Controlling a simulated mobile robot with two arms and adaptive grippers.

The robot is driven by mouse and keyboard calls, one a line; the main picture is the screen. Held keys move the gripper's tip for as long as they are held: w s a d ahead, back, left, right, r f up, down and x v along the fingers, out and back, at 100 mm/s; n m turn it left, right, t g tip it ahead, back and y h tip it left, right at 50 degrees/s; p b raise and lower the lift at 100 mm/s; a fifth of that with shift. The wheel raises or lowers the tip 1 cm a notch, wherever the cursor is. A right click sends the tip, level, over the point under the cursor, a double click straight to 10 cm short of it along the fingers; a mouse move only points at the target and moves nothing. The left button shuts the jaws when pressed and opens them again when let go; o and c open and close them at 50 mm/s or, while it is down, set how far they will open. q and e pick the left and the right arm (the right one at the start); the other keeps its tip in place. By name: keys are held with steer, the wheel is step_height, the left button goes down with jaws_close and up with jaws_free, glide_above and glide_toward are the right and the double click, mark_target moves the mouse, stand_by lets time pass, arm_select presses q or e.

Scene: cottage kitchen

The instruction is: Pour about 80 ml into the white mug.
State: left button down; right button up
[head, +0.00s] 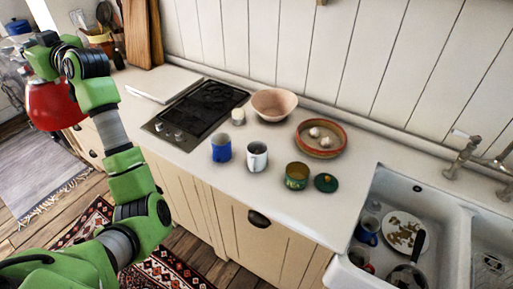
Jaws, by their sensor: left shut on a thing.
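The white mug (257,157) stands upright on the counter, right beside a blue mug (221,149). Its inside is too small to read. My left gripper (48,62) is at the far left of the head view, shut on a red rounded vessel (52,106), which looks like a kettle or jug. The vessel is held up well to the left of the mugs, roughly upright. My arm hides part of its right side, and its spout and contents cannot be made out. My right gripper is not in view.
A sink (385,195) with dishes lies at right.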

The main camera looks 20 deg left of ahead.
arm_select(q)
steer(key=w+d+f+m+t+h, duration=0.2)
steer(key=d+f+m+t+h, duration=0.4)
steer(key=d, duration=0.5)
steer(key=w+d+f+m+t+h, duration=0.15)
steer(key=d+f+t, duration=0.25)
steer(key=d+f, duration=0.55)
steer(key=s+d+f+m+t+h, duration=0.1)
steer(key=s+d+f+m+h, duration=0.2)
steer(key=s+d, duration=0.3)
steer(key=s+d+f+m+t+h, duration=0.1)
steer(key=s+d+f+m+h, duration=0.2)
steer(key=d, duration=1.1)
steer(key=s+d+f+m+t+h, duration=0.1)
steer(key=s+d+f+m+h, duration=0.2)
steer(key=s+d+h, duration=0.3)
steer(key=s+d+f, duration=0.1)
steer(key=s+d, duration=0.2)
steer(key=d, duration=0.1)
steer(key=shift+s+f+h, duration=0.15)
steer(key=shift+f+h, duration=0.05)
steer(key=shift+h, duration=0.15)
